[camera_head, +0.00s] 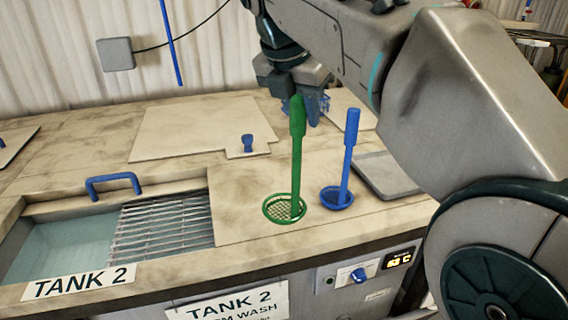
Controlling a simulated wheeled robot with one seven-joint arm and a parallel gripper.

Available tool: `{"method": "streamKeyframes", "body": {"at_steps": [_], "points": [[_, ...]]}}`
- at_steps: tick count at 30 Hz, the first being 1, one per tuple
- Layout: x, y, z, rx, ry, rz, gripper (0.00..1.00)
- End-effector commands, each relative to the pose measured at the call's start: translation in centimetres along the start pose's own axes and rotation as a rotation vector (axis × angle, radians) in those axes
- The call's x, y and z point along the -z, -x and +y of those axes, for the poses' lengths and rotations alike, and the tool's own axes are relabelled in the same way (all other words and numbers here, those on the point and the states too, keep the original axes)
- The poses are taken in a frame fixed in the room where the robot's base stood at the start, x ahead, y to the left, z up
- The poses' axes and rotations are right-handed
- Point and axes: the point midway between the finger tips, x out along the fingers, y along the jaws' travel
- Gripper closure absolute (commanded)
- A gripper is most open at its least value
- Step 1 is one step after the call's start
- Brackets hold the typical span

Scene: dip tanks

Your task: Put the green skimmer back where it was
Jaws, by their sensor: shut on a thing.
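The green skimmer (297,158) is upright, with its round mesh basket at the bottom over the pale counter panel right of the tank's grating. I cannot tell whether the basket touches the panel or hangs just above it. My gripper (311,108) is at the top of the green handle and shut on it; the handle hides part of the fingers. The blue skimmer (348,158) stands upright just right of the green one, apart from it.
Tank 2 (62,247), with water, a metal grating (160,228) and a blue-handled lid (113,184), is at left. A blue knob (248,143) is on a closed cover behind. A grey tray (386,176) lies at right. A blue rod (171,45) hangs at the back.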

Motion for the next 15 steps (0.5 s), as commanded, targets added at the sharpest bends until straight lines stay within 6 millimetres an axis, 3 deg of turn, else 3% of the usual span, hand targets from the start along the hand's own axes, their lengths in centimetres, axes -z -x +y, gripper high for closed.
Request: {"method": "streamKeyframes", "body": {"at_steps": [15], "points": [[-4.0, -7.5, 6.4, 0.0, 0.002, 0.0, 1.0]]}}
